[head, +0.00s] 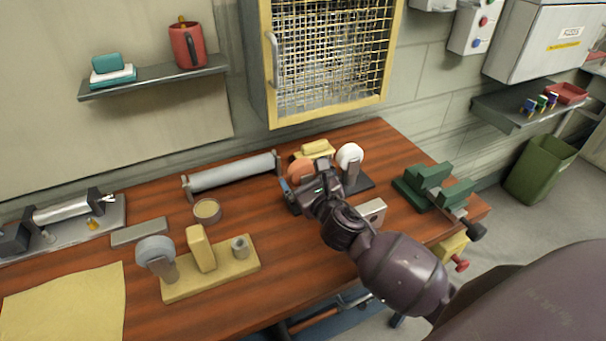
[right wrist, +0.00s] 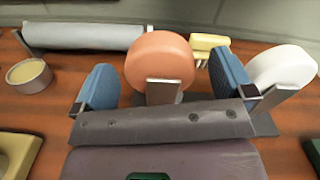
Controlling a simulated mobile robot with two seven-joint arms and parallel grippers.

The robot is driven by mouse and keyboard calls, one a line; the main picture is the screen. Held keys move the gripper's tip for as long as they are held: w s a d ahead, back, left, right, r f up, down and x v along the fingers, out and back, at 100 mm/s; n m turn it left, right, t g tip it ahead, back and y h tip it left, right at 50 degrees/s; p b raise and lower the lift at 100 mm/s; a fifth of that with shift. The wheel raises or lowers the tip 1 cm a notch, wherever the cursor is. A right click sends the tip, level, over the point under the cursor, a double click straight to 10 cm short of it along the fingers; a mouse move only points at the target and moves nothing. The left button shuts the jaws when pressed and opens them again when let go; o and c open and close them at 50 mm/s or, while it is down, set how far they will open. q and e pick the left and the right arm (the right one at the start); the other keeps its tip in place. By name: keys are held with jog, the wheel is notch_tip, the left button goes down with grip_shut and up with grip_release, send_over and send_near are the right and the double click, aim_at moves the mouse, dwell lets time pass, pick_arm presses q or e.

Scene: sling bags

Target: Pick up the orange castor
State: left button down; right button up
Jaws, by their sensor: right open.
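The orange castor (right wrist: 160,62) has a round orange wheel in a grey metal fork. It stands upright in the right wrist view, between the two blue finger pads of my open right gripper (right wrist: 164,88), with a gap on each side. In the head view the orange castor (head: 300,171) is partly hidden behind my right gripper (head: 302,190). A white castor (right wrist: 282,68) stands just to the right of the right finger, very close to it. It also shows in the head view (head: 350,156). My left gripper is not in view.
A yellow brush-like object (head: 317,149) lies behind the castors. A grey roller (head: 233,172) and a round tin (head: 207,210) are to the left. A wooden board (head: 240,272) with a grey castor is nearer. A green vise (head: 432,187) stands at the right.

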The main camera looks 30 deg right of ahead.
jog(key=shift+w, duration=0.75)
jog(key=shift+c, duration=0.2)
jog(key=c, duration=1.1)
